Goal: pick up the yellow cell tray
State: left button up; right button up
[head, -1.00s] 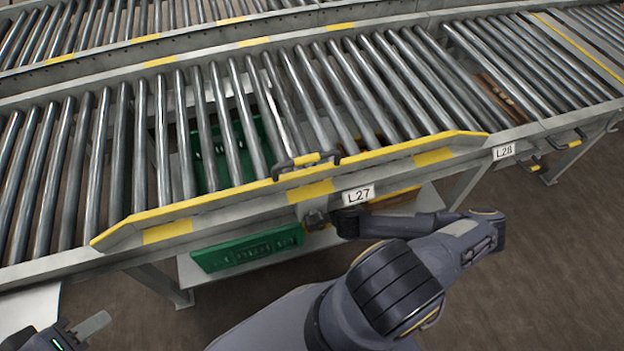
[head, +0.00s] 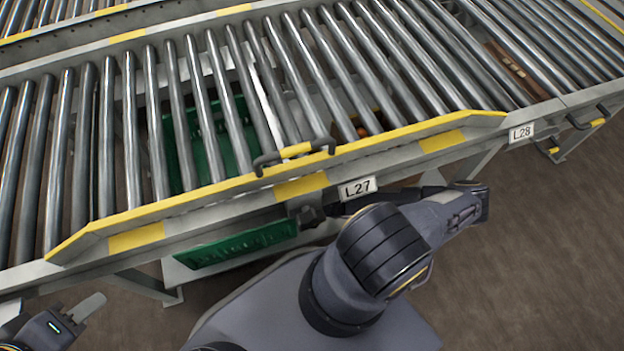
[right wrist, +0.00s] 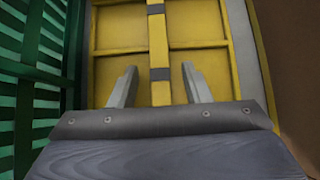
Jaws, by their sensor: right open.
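The yellow cell tray (right wrist: 200,28) fills the middle of the right wrist view, with raised yellow walls around several cells. A yellow bar with dark grey bands runs lengthwise along its middle. My right gripper (right wrist: 158,70) is open, with one finger on each side of this bar and nothing seen clasped. I cannot tell whether the fingers touch the tray. In the head view the tray is mostly hidden by the conveyor and my right arm. My left gripper (head: 90,306) is at the lower left, away from the conveyor; its opening does not show clearly.
A green slatted crate (right wrist: 35,60) stands left of the tray; green crate parts show below the conveyor (head: 235,247). The roller conveyor with its yellow-striped rail (head: 210,192) and L27 label (head: 357,188) lies above. Brown floor (head: 540,260) is clear at right.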

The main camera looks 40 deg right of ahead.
grip_shut()
jog(key=shift+r, duration=0.1)
